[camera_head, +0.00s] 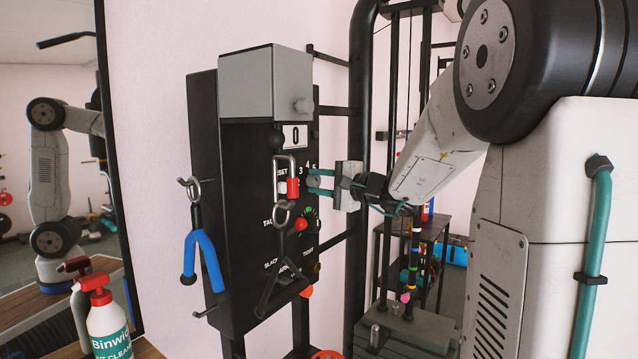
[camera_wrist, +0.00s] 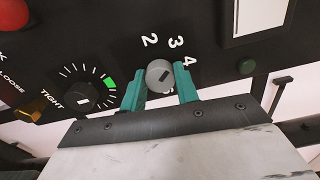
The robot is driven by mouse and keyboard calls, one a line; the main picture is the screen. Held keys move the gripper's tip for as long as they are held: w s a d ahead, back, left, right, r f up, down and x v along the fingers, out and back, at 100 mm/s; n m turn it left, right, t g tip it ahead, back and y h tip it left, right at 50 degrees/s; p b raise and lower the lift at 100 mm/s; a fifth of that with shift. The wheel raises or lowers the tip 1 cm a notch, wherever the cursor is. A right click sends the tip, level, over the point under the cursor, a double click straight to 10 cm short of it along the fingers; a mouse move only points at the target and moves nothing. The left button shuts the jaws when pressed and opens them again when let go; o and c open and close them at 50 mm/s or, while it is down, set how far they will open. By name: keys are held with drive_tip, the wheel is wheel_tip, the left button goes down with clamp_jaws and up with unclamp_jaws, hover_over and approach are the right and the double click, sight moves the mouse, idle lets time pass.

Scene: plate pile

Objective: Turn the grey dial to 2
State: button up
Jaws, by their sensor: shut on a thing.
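The grey dial (camera_wrist: 159,75) is a round knob on a black panel (camera_wrist: 110,45), with a short dark mark on its face. Digits 2, 3 and 4 are printed around it, and another digit is partly hidden below 4. The mark slants towards the upper right, roughly at the 3 and 4 side; I cannot tell exactly which digit. My gripper (camera_wrist: 160,84) has its teal fingers shut on the dial, one on each side. In the head view my gripper (camera_head: 312,181) reaches the panel from the right, beside printed digits 3, 4 and 5; the dial itself is hard to make out there.
A black tension knob (camera_wrist: 81,97) with a green mark and an amber knob (camera_wrist: 32,109) sit left of the dial. A spray bottle (camera_head: 108,325) stands lower left.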

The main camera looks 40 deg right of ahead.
drive_tip(key=n, duration=0.5)
drive_tip(key=shift+f+n, duration=0.1)
drive_tip(key=shift+n, duration=2.3)
drive_tip(key=o, duration=1)
drive_tip(key=shift+c, duration=0.2)
drive_tip(key=shift+s, duration=0.1)
drive_tip(key=v, duration=0.7)
drive_tip(key=shift+s+d, duration=0.15)
drive_tip(key=shift+s, duration=0.15)
